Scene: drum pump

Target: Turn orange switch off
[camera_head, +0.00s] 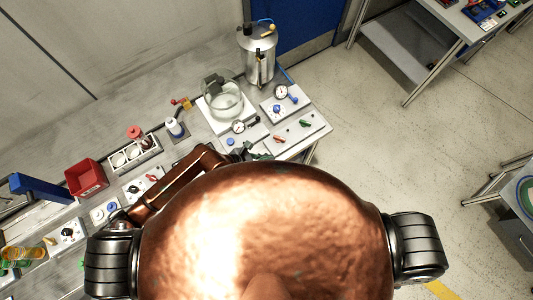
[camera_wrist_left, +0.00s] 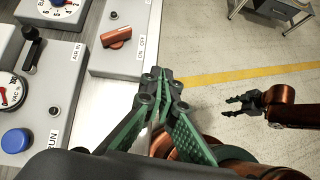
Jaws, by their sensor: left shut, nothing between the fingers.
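The orange switch (camera_head: 279,139) is on a light grey panel at the bench's right end. In the left wrist view the orange switch (camera_wrist_left: 116,37) lies at a slant on its panel, near the ON and OFF labels. My left gripper (camera_head: 258,153) is partly hidden by my own body in the head view. In the left wrist view my left gripper (camera_wrist_left: 161,76) is shut and empty beside the panel's edge, apart from the switch. My right gripper (camera_wrist_left: 232,105) shows in the left wrist view over the floor, its fingers apart and empty.
A green switch (camera_head: 304,123) shares the panel with the orange one. Dial gauges, a glass vessel (camera_head: 224,100) and a metal drum (camera_head: 258,56) stand behind. A blue button (camera_wrist_left: 16,140) and black lever (camera_wrist_left: 31,45) are left of the gripper. Floor lies open at right.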

